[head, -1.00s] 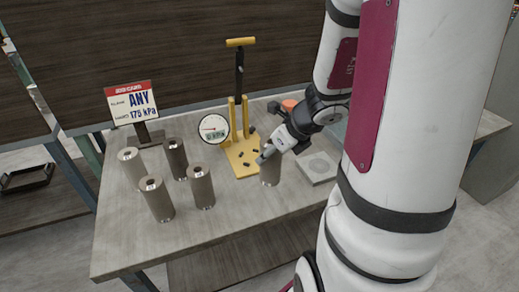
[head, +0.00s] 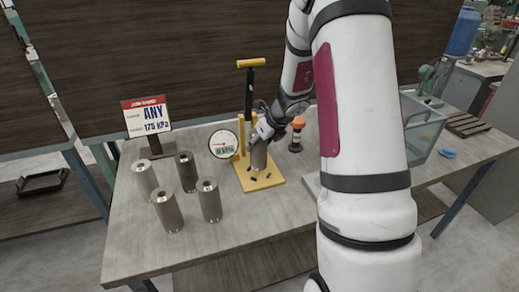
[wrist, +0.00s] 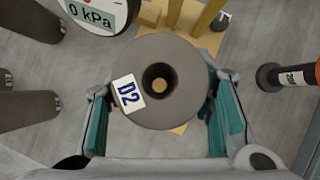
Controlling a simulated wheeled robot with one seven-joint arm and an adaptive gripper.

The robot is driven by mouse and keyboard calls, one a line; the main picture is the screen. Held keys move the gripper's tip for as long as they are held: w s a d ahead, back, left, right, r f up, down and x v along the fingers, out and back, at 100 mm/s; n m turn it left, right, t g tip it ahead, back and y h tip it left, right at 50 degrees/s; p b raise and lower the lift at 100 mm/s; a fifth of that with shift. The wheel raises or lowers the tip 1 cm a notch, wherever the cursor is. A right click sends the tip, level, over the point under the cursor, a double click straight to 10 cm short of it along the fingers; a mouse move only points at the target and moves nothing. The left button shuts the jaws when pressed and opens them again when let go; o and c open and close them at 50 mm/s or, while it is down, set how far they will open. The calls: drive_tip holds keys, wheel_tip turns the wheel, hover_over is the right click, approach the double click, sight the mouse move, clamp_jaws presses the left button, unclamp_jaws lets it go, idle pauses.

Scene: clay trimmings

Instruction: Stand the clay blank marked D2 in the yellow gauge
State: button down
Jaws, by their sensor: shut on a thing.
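The clay blank marked D2 (wrist: 172,101) is a grey-brown hollow cylinder with a white D2 label on its top. In the head view the blank (head: 259,155) is upright at the yellow gauge (head: 262,183). My gripper (head: 264,134) is shut on the blank, with a teal finger pad on each side in the wrist view (wrist: 170,125). The gauge has a yellow base, posts, a black column and a yellow top handle. The base also shows beneath the blank in the wrist view (wrist: 208,40). Whether the blank touches the base is hard to tell.
A round dial reading 0 kPa (wrist: 95,12) is left of the gauge. Several other clay cylinders (head: 168,211) stand at the table's left. A sign reading ANY 175 kPa (head: 147,116) stands behind them. An orange-topped black object (head: 296,134) is right of the gauge, and a clear bin (head: 422,125) farther right.

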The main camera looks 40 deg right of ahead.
sight(259, 150)
drive_tip(key=shift+f+b, duration=0.35)
drive_tip(key=shift+f, duration=1.3)
drive_tip(key=shift+f, duration=0.15)
drive_tip(key=c, duration=0.7)
unclamp_jaws()
drive_tip(key=shift+c, duration=0.2)
